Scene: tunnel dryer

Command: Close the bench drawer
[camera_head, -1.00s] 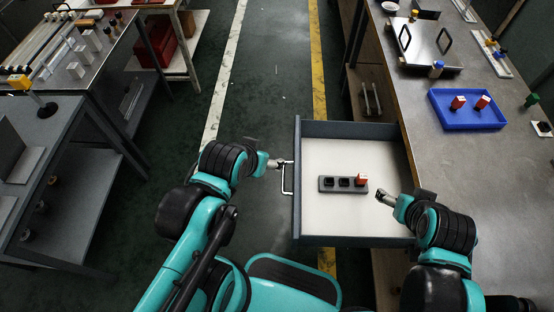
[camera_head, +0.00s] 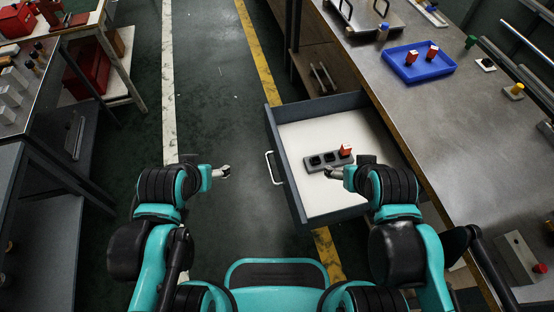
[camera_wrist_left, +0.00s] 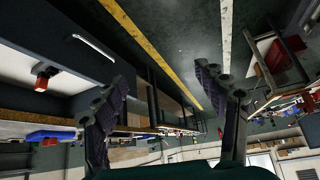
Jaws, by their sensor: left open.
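The bench drawer (camera_head: 312,200) is pulled out from the bench on the right, with a grey front and a white floor. Its white handle (camera_head: 272,168) is on the left-facing front. Inside lies a dark grey socket block (camera_head: 325,160) with a red piece (camera_head: 345,151) at one end. My left gripper (camera_head: 226,172) is open and empty, left of the handle and apart from it. The left wrist view shows its two spread fingers (camera_wrist_left: 168,105) and the handle (camera_wrist_left: 93,46) beyond. My right gripper (camera_head: 330,173) is over the drawer near the block; its jaws are too small to read.
The metal bench top (camera_head: 440,120) holds a blue tray (camera_head: 419,66) with red pieces. A table (camera_head: 30,100) with blocks stands at the left. The green floor between the drawer front and the left tables is open.

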